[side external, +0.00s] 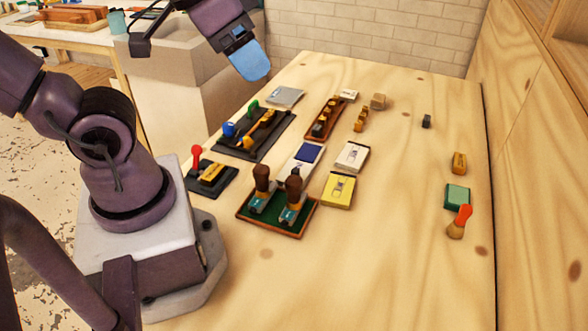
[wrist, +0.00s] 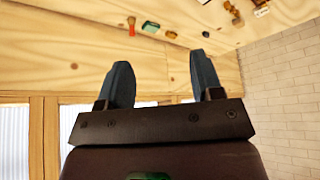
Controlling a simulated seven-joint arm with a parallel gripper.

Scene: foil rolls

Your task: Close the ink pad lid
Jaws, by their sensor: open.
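An ink pad with a dark blue surface (side external: 308,152) lies open in the middle of the table. A pale white panel (side external: 297,172) adjoins its near side; I cannot tell for sure whether this is its lid. My gripper (side external: 252,66) is raised high beyond the far left edge of the table, well away from the pad. In the wrist view my gripper (wrist: 163,72) shows two blue fingers spread apart with nothing between them. The blue pad is not recognisable in the wrist view.
A green tray (side external: 272,226) with two brown-handled stamps stands just in front of the pad. White (side external: 352,156) and yellow (side external: 338,190) boxes lie to its right. A dark tray (side external: 252,138) lies left. A green pad (side external: 457,195) sits far right.

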